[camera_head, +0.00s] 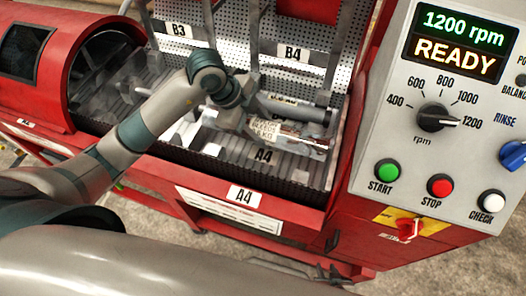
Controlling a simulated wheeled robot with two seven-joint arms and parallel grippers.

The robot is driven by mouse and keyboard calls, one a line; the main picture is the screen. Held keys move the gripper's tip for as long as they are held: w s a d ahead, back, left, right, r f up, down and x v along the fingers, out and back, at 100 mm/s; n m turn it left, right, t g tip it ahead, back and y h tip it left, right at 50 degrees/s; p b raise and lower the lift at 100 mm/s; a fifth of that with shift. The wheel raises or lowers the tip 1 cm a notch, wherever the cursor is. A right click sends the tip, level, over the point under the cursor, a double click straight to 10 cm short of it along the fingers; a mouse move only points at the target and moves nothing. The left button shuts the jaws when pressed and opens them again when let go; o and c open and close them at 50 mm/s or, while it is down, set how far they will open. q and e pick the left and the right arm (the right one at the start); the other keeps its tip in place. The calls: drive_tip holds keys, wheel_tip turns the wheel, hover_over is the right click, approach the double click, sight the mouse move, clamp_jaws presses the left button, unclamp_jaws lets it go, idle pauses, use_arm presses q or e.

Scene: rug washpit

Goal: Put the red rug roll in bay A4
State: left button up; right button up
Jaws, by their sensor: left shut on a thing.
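My left gripper (240,118) reaches in from the left over the front row of bays. It is shut on a roll that I take for the red rug roll (312,143). Only a reddish strip of it shows to the right, behind a pale tag with print (264,130). The roll is low over the front bay on the right, bay A4 (285,163). I cannot tell whether it touches the bay floor. My right gripper is not in view.
A grey cylinder (295,108) lies just behind the tag. Bays B3 (178,30) and B4 (292,53) are at the back, with upright metal dividers. The control panel (440,110) stands close on the right and reads 1200 rpm, READY. A red drum housing (85,60) is at left.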

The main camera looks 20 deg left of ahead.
use_arm(q)
wheel_tip(320, 180, down, 6)
drive_tip(key=shift+r, duration=0.1)
use_arm(e)
drive_tip(key=shift+a+r, duration=0.1)
drive_tip(key=shift+r, duration=0.1)
use_arm(q)
drive_tip(key=shift+f+p, duration=0.35)
drive_tip(key=shift+f, duration=1.55)
use_arm(e)
drive_tip(key=shift+w+a+r+t, duration=0.3)
drive_tip(key=shift+w+a+t, duration=0.1)
drive_tip(key=shift+w, duration=0.1)
use_arm(q)
drive_tip(key=o, duration=1.6)
drive_tip(key=shift+f, duration=0.1)
drive_tip(key=shift+c, duration=0.2)
drive_tip(key=shift+s, duration=0.1)
use_arm(e)
drive_tip(key=shift+s+f, duration=0.1)
drive_tip(key=shift+s, duration=0.05)
drive_tip(key=shift+s, duration=0.1)
